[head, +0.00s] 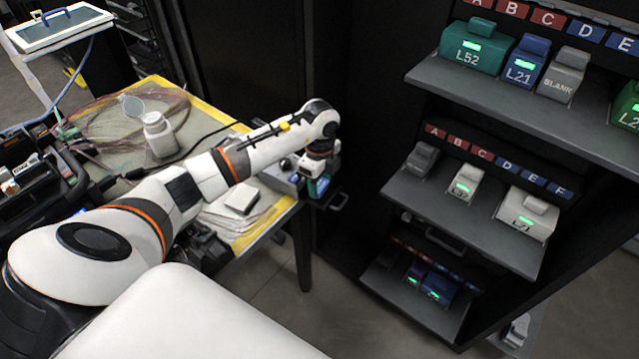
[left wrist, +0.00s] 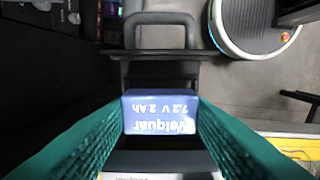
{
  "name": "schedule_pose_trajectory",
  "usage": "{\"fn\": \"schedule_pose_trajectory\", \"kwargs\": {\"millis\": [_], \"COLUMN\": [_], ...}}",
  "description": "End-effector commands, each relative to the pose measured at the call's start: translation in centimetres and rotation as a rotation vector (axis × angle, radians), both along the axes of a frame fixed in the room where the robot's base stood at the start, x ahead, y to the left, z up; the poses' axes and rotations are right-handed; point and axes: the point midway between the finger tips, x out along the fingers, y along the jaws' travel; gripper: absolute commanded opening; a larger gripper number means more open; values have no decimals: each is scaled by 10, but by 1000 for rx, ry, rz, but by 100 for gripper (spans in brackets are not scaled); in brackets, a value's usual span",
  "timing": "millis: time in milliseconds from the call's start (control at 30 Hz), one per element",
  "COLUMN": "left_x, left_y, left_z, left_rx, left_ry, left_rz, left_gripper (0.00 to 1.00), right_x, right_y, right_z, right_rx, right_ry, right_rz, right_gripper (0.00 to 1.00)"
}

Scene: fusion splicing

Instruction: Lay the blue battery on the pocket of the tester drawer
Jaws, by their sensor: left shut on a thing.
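The blue battery (left wrist: 160,112), a block with white lettering, is between the green finger pads of my left gripper (left wrist: 162,125) in the left wrist view. The gripper is shut on it. The dark tester drawer (left wrist: 150,72) with its loop handle (left wrist: 160,20) shows just beyond the battery. The pocket is hidden below the battery, and I cannot tell whether the battery touches it. In the head view my left gripper (head: 317,187) points down at the table's right corner, beside the drawer handle (head: 339,201). My right gripper is not in view.
The yellow-edged table (head: 262,232) holds a white bottle (head: 159,134), cables, papers and a white box (head: 241,200). A dark shelf rack (head: 430,78) with several labelled battery packs stands close on the right. Open floor (head: 270,290) lies in front.

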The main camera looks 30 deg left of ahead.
Motion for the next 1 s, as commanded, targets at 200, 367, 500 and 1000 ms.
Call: {"fn": "schedule_pose_trajectory", "kwargs": {"millis": [200,367,500,1000], "left_x": [0,0,0,0], "left_y": [0,0,0,0], "left_z": [-14,-15,-17,-8], "left_rx": [0,0,0,0], "left_ry": [-1,0,0,-1], "left_rz": [-2,-1,-1,-1], "left_gripper": [23,23,53,68], "right_x": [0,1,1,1], "right_y": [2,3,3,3], "right_z": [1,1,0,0], "right_rx": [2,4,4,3], "right_ry": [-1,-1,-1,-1], "right_rz": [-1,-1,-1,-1], "right_gripper": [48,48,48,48]}}
